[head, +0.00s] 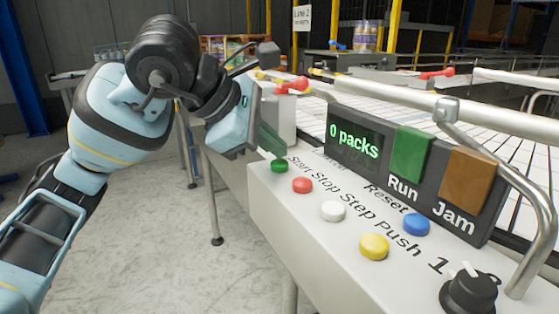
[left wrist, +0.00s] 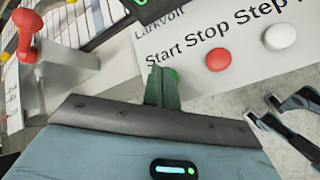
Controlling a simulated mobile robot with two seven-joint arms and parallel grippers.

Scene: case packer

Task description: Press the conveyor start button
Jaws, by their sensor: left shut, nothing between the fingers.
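The control panel (head: 335,262) has a green button (head: 279,166) by the word Start at its left end. A red button (head: 302,185) by Stop sits beside it. My left gripper (head: 272,143) is shut and empty, its green fingers just above and behind the green button in the head view. In the left wrist view the fingertips (left wrist: 163,78) cover most of the green button (left wrist: 174,74), leaving a thin edge visible. I cannot tell whether they touch it.
White (head: 333,211), yellow (head: 374,246) and blue (head: 416,224) buttons and a black knob (head: 470,292) share the panel. Its display (head: 355,142) reads 0 packs, beside Run (head: 410,154) and Jam (head: 465,180) lamps. A metal rail (head: 400,100) runs behind.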

